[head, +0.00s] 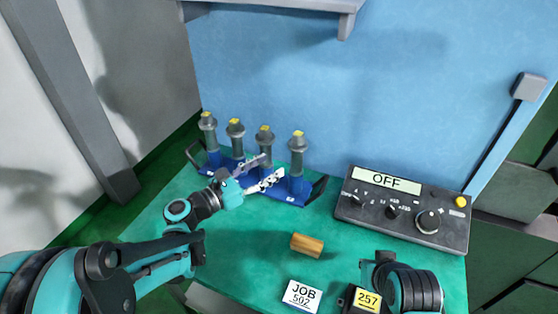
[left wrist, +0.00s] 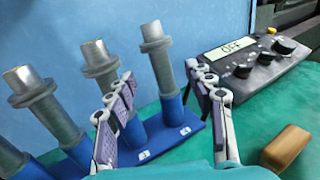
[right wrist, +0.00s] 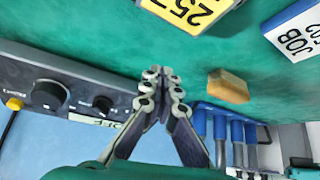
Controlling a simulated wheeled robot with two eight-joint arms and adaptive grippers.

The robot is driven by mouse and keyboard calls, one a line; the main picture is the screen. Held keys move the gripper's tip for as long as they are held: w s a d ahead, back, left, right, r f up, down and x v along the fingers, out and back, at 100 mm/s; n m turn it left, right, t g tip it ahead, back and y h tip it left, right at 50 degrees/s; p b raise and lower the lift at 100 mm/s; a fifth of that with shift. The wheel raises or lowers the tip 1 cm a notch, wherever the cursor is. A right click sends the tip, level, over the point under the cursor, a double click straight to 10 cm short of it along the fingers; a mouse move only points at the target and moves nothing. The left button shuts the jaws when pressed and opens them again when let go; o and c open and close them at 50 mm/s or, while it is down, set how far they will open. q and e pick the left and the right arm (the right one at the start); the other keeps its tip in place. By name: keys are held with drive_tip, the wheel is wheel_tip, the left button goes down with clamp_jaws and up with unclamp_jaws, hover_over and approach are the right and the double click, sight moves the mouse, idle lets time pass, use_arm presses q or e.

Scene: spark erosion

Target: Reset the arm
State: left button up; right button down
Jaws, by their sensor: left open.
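My left gripper (head: 270,169) is open in front of the blue rack (head: 213,170) that holds several grey cylindrical electrode holders (head: 265,138) upright. In the left wrist view, its fingers (left wrist: 163,82) are spread with nothing between them, and a grey holder (left wrist: 158,62) stands beyond the gap. My right arm comes in at the bottom right of the head view; its fingers are hard to see there. In the right wrist view, my right gripper (right wrist: 162,78) has its fingertips together with nothing visible between them, above the green table (right wrist: 120,50).
A black control box (head: 400,215) reading OFF stands at the back right. A tan wooden block (head: 307,245) lies mid-table. A white JOB 502 card (head: 302,295) and a yellow 257 label (head: 367,299) are near the front. A grey shelf (head: 290,5) hangs above on the blue wall.

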use_arm(q)
drive_tip(key=shift+s+a, duration=0.25)
drive_tip(key=s+a+f+m+g+y, duration=0.1)
drive_tip(key=s+f+m+y, duration=0.2)
drive_tip(key=s+m, duration=0.2)
drive_tip(key=s+f+m+g+y, duration=0.2)
drive_tip(key=s+f+m+y, duration=0.1)
drive_tip(key=m, duration=0.5)
drive_tip(key=s+a+f+m+g+y, duration=0.1)
drive_tip(key=s+f+m+g+y, duration=0.1)
drive_tip(key=s+m, duration=0.4)
drive_tip(key=shift+s+a+f+m+y, duration=0.3)
drive_tip(key=shift+s+a+f+y, duration=0.1)
drive_tip(key=shift+f, duration=0.2)
drive_tip(key=s+a+m+y, duration=0.1)
drive_tip(key=a+m, duration=0.1)
drive_tip(key=s+a+m+y, duration=0.1)
drive_tip(key=s+a+m, duration=0.1)
drive_tip(key=m, duration=0.1)
drive_tip(key=s+a+f+m+y, duration=0.1)
drive_tip(key=s+a+m+y, duration=0.1)
drive_tip(key=shift+a+g, duration=0.15)
drive_tip(key=shift+g, duration=0.15)
